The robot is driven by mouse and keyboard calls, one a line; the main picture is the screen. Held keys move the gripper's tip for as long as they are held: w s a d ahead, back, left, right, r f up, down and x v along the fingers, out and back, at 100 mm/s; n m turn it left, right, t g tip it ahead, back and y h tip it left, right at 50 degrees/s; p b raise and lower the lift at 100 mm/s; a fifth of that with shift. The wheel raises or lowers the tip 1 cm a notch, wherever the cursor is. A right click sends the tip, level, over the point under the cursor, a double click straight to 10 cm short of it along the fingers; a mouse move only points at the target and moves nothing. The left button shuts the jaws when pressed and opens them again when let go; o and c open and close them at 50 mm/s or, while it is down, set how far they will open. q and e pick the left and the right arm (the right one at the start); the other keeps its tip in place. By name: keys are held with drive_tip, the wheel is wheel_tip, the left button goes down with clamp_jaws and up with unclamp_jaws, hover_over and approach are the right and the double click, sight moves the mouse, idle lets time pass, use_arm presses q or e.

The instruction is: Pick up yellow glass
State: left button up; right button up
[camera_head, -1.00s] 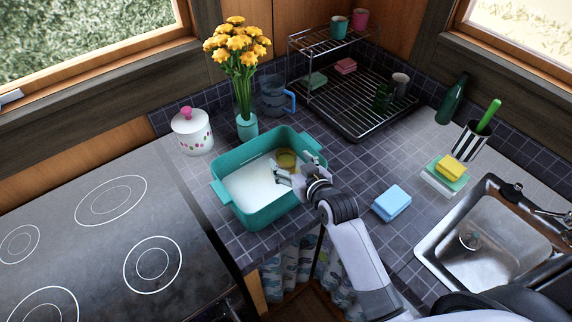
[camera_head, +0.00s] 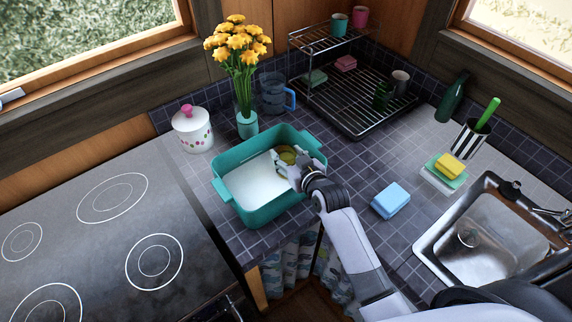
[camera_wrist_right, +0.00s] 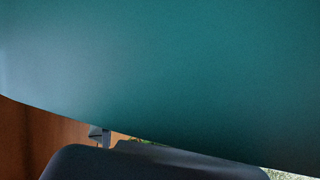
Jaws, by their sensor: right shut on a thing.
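The yellow glass (camera_head: 287,155) is in the back right corner of the teal basin (camera_head: 226,191), partly hidden by my gripper. My right gripper (camera_head: 285,165) reaches into the basin from the right and is shut on the yellow glass. The fingertips are small and partly blurred in the head view. I cannot tell whether the glass is lifted off the basin floor. The right wrist view is mostly filled by a teal surface (camera_wrist_right: 170,70), with a dark part of my gripper along the bottom. My left gripper is not in view.
A blue sponge (camera_head: 391,201) lies to the right, before the sink (camera_head: 480,245). A dish rack (camera_head: 352,122) stands at the back. The stove is left.

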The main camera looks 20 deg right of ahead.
clamp_jaws()
drive_tip(key=shift+r, duration=0.1)
idle(0.3)
